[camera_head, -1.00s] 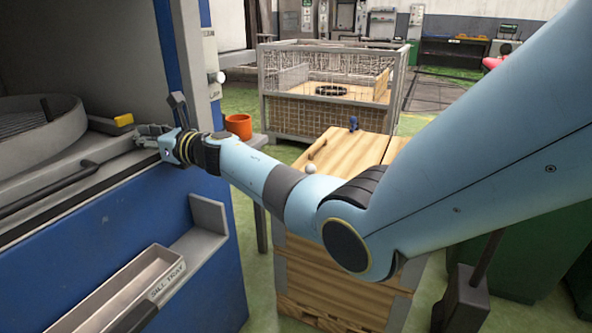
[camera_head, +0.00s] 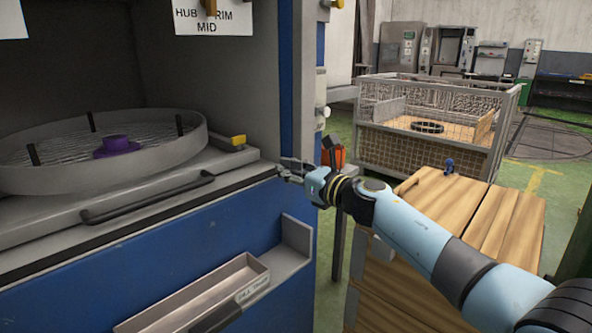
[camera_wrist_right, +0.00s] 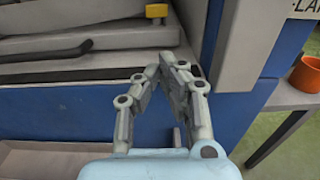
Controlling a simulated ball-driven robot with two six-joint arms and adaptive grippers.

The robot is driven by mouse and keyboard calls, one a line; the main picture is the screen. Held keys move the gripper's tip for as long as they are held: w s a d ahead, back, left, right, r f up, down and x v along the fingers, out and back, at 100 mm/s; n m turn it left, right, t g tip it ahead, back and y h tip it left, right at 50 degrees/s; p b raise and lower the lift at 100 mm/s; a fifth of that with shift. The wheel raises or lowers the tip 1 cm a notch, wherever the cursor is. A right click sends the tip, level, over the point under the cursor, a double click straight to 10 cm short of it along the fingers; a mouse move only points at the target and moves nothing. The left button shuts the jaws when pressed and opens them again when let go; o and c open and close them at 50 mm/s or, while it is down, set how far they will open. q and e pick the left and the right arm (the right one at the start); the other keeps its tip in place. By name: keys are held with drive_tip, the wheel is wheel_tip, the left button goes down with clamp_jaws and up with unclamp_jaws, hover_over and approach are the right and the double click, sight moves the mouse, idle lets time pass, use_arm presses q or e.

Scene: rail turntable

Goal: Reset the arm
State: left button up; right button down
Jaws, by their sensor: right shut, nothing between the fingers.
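My right gripper (camera_head: 284,170) is at the right front corner of the blue cabinet, in front of the machine's ledge. Its fingers are closed together and hold nothing. In the right wrist view my right gripper (camera_wrist_right: 164,62) points at the blue front panel and the ledge above it. My right arm comes in from the lower right, over the wooden crate. My left gripper is not in view.
A round grey turntable (camera_head: 30,180) with a purple hub (camera_head: 118,146) sits inside the blue cabinet (camera_head: 150,270). A black handle (camera_head: 150,197) runs along its front. An orange cup (camera_head: 338,158) is partly hidden behind my wrist. A wooden crate (camera_head: 475,215) and mesh cage (camera_head: 405,155) stand right.

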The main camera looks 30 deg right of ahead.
drive_tip(key=s+d+f+m+g+h, duration=0.1)
drive_tip(key=s+f+m+g+h, duration=0.2)
drive_tip(key=s+f+m, duration=0.9)
drive_tip(key=s+d+f+m+g+h, duration=0.2)
drive_tip(key=s+f+m+g, duration=0.1)
drive_tip(key=s+f, duration=1.65)
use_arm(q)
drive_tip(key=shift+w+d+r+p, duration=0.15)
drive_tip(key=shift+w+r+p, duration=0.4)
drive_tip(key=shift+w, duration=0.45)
use_arm(e)
drive_tip(key=s+f+m+g, duration=0.3)
drive_tip(key=s+f+m, duration=0.3)
drive_tip(key=s, duration=0.6)
drive_tip(key=s+f+m+g+h, duration=0.1)
drive_tip(key=s+f+m+g, duration=0.3)
drive_tip(key=s+m, duration=0.6)
drive_tip(key=s+f+m+g+h, duration=0.1)
drive_tip(key=s+f+m+g, duration=0.2)
drive_tip(key=s+f+m, duration=0.5)
drive_tip(key=s, duration=0.6)
drive_tip(key=shift+s+a+f+m+g, duration=0.15)
drive_tip(key=shift+s+f+m+g, duration=0.15)
drive_tip(key=shift+g, duration=0.1)
